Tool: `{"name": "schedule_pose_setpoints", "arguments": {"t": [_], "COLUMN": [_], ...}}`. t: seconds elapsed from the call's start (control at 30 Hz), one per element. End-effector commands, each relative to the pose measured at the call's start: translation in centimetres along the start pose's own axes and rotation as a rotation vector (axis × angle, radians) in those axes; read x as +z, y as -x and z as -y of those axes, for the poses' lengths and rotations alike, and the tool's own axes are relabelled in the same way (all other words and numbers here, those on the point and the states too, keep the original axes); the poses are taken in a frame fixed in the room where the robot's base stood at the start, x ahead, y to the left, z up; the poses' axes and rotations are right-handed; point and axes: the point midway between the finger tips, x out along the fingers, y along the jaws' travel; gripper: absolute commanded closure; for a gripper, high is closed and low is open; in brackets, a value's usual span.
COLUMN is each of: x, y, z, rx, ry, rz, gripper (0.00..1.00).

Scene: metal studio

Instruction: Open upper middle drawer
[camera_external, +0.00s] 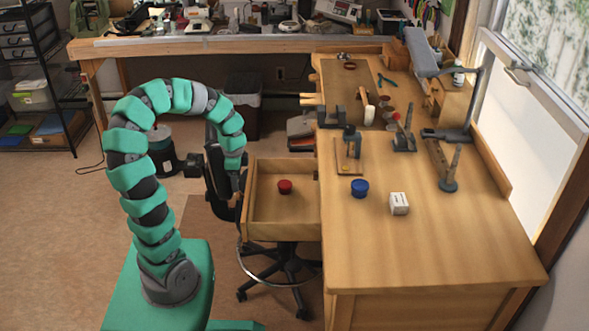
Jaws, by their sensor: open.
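A wooden drawer (262,228) sticks out from the left side of the wooden workbench (440,245). It is pulled well open, and its inside shows. A small red round container (285,187) sits in it. My arm arches over from the left, and my gripper (240,205) is down at the drawer's outer left front. The gripper is open, but its fingertips are small and dark. I cannot tell whether they touch the drawer front or a handle. Other drawers below are hidden from this view.
A blue round container (360,187) and a white box (399,204) stand on the workbench top. Metal tools and stands (404,135) are farther back. A stool (285,265) stands under the open drawer. A shelf rack (38,85) is at the back left. The floor at left is clear.

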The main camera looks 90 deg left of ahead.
Motion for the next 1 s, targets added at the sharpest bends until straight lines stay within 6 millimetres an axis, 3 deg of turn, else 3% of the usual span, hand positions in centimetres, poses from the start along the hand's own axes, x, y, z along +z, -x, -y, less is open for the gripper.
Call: {"name": "schedule_pose_setpoints", "arguments": {"t": [0.03, 0.2, 0.4, 1.0], "x": [-0.2, -0.1, -0.1, -0.1], "y": [1.4, 4.7, 7.1, 7.8], "z": [0.1, 0.1, 0.1, 0.1], "rx": [-0.005, -0.005, -0.003, -0.002], "ry": [0.0, 0.0, 0.0, 0.0], "rz": [-0.005, -0.005, -0.003, -0.002], "gripper": [0.49, 0.49, 0.49, 0.49]}}
